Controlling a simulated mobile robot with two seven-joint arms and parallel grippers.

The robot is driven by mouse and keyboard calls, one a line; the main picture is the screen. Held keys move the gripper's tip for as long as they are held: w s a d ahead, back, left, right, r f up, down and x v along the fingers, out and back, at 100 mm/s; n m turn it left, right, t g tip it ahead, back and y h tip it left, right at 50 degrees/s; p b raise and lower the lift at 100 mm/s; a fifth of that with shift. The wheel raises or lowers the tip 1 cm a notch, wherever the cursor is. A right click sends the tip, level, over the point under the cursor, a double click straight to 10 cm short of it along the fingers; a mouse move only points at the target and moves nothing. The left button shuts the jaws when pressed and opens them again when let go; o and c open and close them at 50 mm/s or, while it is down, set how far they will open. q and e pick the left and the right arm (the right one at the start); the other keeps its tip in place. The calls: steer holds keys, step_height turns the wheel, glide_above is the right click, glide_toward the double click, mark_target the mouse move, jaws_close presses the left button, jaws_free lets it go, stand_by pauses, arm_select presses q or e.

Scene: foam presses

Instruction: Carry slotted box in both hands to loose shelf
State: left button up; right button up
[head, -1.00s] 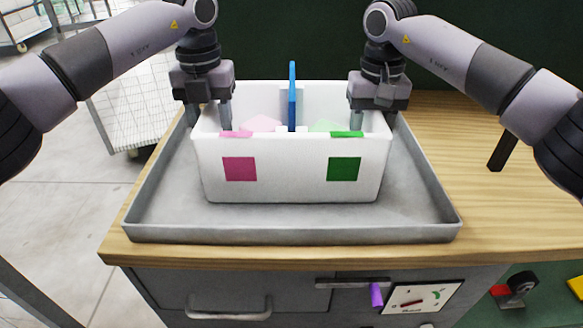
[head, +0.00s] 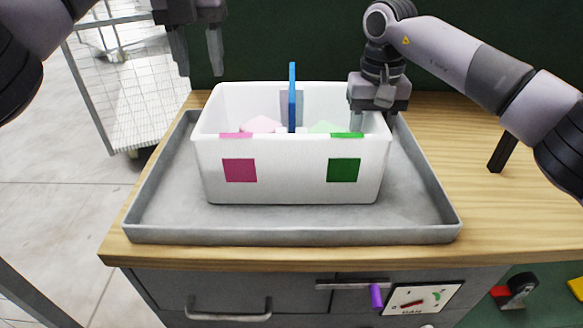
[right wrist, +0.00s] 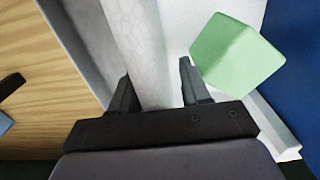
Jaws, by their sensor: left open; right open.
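The slotted box (head: 290,185) is white, with a pink square and a green square on its front and a blue divider (head: 292,95) standing in its middle. It sits upright in a grey tray on the bench. A pale pink block (head: 261,124) is in its left part and a pale green block (right wrist: 238,55) in its right part. My left gripper (head: 198,68) is open and empty, above and apart from the box's back left. My right gripper (right wrist: 155,85) is open, its fingers on either side of the box's right wall. No loose shelf can be made out for sure.
The grey tray (head: 290,235) has raised rims around the box. The wooden bench top (head: 480,220) is clear at right, except for a dark upright piece (head: 502,150). A wire-mesh rack (head: 130,90) stands at the back left. A drawer handle and purple tab (head: 376,296) are below.

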step_height(320, 180, up, 12)
steer(key=shift+r, duration=0.1)
stand_by(0.4)
steer(key=shift+s, duration=0.1)
